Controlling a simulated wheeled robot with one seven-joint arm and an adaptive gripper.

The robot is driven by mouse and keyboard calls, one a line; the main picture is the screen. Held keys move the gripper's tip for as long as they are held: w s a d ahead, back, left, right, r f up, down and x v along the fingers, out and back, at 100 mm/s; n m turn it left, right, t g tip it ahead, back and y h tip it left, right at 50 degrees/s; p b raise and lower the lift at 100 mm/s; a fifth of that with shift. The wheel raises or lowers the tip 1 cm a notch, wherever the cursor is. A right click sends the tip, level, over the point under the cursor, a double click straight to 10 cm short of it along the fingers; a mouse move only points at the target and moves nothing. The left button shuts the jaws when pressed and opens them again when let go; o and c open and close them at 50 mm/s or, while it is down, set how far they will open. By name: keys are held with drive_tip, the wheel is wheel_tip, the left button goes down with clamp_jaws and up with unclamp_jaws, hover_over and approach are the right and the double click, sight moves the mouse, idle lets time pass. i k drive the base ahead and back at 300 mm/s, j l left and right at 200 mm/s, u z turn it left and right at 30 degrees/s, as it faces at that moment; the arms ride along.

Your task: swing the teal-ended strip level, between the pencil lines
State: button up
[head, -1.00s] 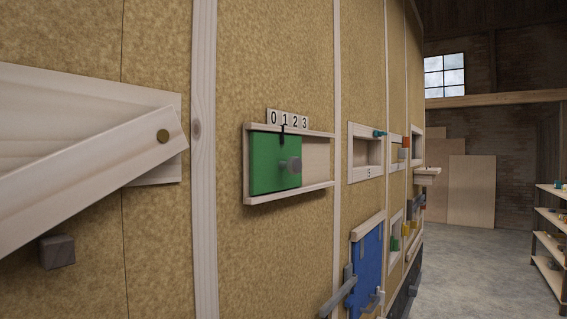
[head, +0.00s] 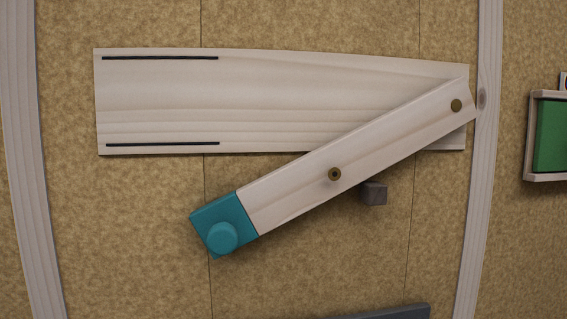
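In the head view a pale wooden strip (head: 300,185) slants down to the left. A brass pivot (head: 456,106) holds its upper right end, and a second brass fitting (head: 335,174) sits near its middle. Its lower left end is a teal block (head: 208,214) with a round teal knob (head: 222,238). The strip crosses a wide pale backboard (head: 240,95). The upper pencil line (head: 160,58) and lower pencil line (head: 162,144) are dark marks at the board's left. The teal end hangs below the lower line, outside the pair. My gripper is not in view.
A small dark block (head: 374,193) sticks out just under the strip. Upright battens stand at left (head: 22,150) and right (head: 488,120). A green panel (head: 551,136) in a wooden frame is at the right edge. A grey piece (head: 375,313) shows at the bottom.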

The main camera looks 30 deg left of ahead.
sight(234, 220)
drive_tip(key=u, duration=1.4)
drive_tip(key=j, duration=0.1)
